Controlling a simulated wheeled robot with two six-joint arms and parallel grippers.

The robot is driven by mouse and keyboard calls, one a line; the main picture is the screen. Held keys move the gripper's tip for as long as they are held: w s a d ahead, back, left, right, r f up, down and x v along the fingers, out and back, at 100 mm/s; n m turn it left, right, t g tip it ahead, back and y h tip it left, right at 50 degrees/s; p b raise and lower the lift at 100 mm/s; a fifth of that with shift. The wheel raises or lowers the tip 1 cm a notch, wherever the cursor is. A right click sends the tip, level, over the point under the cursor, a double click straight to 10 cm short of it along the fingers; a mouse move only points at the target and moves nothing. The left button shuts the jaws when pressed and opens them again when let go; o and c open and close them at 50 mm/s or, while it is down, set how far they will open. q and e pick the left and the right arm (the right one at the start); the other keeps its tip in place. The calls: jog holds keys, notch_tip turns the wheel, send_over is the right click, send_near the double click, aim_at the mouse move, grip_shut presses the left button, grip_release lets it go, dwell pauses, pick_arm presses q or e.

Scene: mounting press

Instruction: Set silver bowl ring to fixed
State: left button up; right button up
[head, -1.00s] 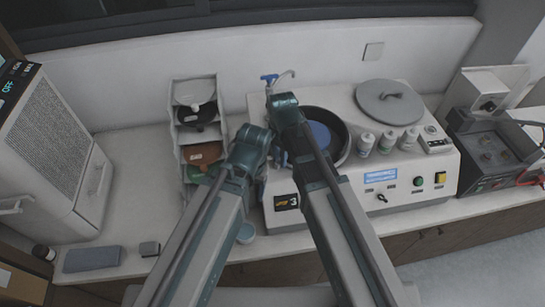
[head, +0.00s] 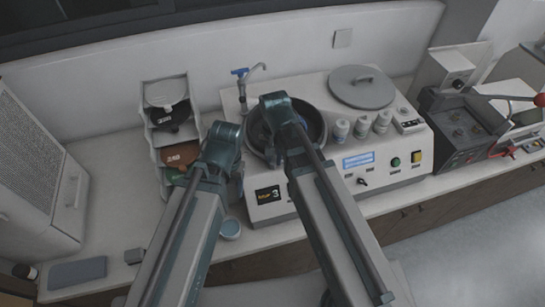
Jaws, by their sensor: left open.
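A round bowl (head: 322,112) with a dark grey rim is set into the top of the white machine (head: 375,178). Part of a blue disc shows inside it. My right arm crosses in front of the bowl and hides much of it. I cannot make out a separate silver ring or its setting. My left gripper (head: 239,168) is open and mostly hidden behind my left arm, near the left side of the machine. My right gripper is hidden behind my right arm.
A grey round lid (head: 361,87) and several small white bottles (head: 361,127) sit on the machine. A control box (head: 458,128) is at right.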

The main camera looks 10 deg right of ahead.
aim_at(275, 160)
jog(key=o, duration=0.4)
jog(key=shift+d, duration=0.15)
notch_tip(275, 160, up, 14)
jog(key=p, duration=1.3)
jog(key=shift+p, duration=0.4)
jog(key=shift+s+f, duration=0.15)
jog(key=shift+f, duration=0.05)
